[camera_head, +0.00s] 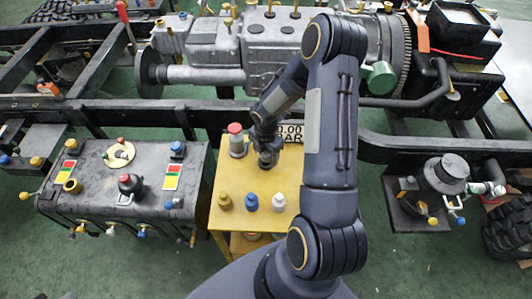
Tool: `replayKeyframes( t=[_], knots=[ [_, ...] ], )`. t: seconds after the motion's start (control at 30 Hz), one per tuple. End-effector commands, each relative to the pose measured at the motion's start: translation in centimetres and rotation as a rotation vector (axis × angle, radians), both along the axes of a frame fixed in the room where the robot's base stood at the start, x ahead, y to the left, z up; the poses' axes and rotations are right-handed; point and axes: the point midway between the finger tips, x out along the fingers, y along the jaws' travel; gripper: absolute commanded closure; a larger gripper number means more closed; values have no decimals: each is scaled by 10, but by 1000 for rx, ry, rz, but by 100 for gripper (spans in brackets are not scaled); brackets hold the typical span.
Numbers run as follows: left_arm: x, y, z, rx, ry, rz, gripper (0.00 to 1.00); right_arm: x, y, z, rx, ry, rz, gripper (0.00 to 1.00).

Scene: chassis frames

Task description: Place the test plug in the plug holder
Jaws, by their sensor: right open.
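My right gripper (268,160) is over the back of a small yellow stand (230,224), pointing down with its jaws open. The fingertips are small and dark, and I cannot tell whether anything is between them. Just left of it stands a grey cylinder with a red top (236,140). Along the stand's front are small plugs with a yellow (225,202), a blue (252,202) and a white (278,202) body, all upright. I cannot tell which piece is the test plug or which is the plug holder. My left gripper is not in view.
A dark tank (98,195) with valves and fittings is at left. The chassis rail (420,143) and gearbox (278,45) run behind. Green floor shows between tank and stand.

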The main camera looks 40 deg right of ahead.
Motion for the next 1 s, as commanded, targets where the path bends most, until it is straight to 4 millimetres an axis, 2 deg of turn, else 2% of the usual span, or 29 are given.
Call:
replayKeyframes(
  t=[0.17,0.5,0.77,0.87,1.0],
  knots=[
    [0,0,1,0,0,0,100,1,-1,23,-1,-5,-2,38],
    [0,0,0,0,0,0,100,0,-1,94,-2,-5,-2,38],
    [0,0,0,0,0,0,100,-1,1,124,0,-5,-14,38],
    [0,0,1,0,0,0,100,-7,7,144,3,-29,-105,38],
    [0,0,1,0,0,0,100,-33,29,197,45,-104,-430,38]
  ],
)
